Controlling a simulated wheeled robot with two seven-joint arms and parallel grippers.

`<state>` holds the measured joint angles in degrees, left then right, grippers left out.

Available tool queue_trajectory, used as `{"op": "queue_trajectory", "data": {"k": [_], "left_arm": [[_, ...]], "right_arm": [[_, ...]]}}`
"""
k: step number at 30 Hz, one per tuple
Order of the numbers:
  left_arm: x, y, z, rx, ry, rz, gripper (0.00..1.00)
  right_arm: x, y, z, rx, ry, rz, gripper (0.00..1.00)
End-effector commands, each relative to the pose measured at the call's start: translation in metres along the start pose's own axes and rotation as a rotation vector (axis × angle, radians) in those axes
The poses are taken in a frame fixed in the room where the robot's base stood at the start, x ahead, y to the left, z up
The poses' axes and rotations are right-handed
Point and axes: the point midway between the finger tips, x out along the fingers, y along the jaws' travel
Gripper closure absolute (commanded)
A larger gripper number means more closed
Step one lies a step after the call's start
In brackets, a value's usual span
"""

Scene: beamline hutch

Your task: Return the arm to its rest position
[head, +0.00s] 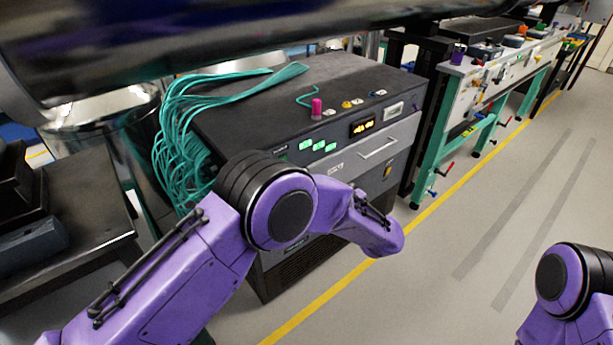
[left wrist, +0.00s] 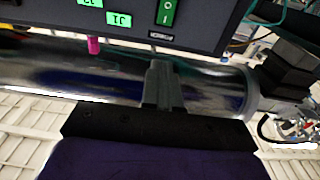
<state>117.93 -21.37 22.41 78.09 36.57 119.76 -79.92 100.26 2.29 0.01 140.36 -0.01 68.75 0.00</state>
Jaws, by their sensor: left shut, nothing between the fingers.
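My left arm is purple and comes in from the lower left of the head view, bent in front of a dark control cabinet (head: 370,165). Its gripper cannot be made out there. In the left wrist view my left gripper (left wrist: 163,88) has its fingers together with nothing between them.
Teal cables (head: 182,130) hang over the cabinet's left side. A large shiny pipe (head: 200,45) crosses the top. A dark bench (head: 85,235) stands at left. A teal-legged workbench (head: 490,85) stands at back right. The grey floor (head: 470,230) beyond the yellow line is open.

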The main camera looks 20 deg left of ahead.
Motion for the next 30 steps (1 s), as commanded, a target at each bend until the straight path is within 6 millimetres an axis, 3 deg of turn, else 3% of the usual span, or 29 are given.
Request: {"op": "queue_trajectory", "data": {"k": [4,17,20,23,26,29,30], "left_arm": [[-0.010,0.000,-0.001,0.001,-0.001,0.001,1.00],[-0.010,-0.001,-0.002,0.001,-0.001,-0.001,1.00],[-0.010,0.000,-0.002,-0.043,-0.002,0.005,1.00],[-0.013,0.014,0.003,-0.161,-0.006,0.107,1.00],[-0.012,0.017,0.036,-0.220,-0.049,0.327,1.00],[-0.007,-0.016,0.100,-0.188,-0.212,0.503,1.00],[-0.007,-0.035,0.125,-0.165,-0.290,0.540,1.00]], "right_arm": [[0.001,0.000,0.000,0.000,0.000,0.000,0.57],[0.001,0.000,0.000,0.000,0.000,0.000,0.57],[0.001,0.000,0.000,0.000,0.000,0.000,0.57],[0.001,0.000,0.000,0.000,0.000,0.000,0.57],[0.000,0.000,0.000,0.000,0.000,0.000,0.57],[-0.004,0.001,-0.002,0.000,0.000,0.000,0.57],[-0.005,0.001,-0.002,0.000,0.000,0.000,0.57]]}}
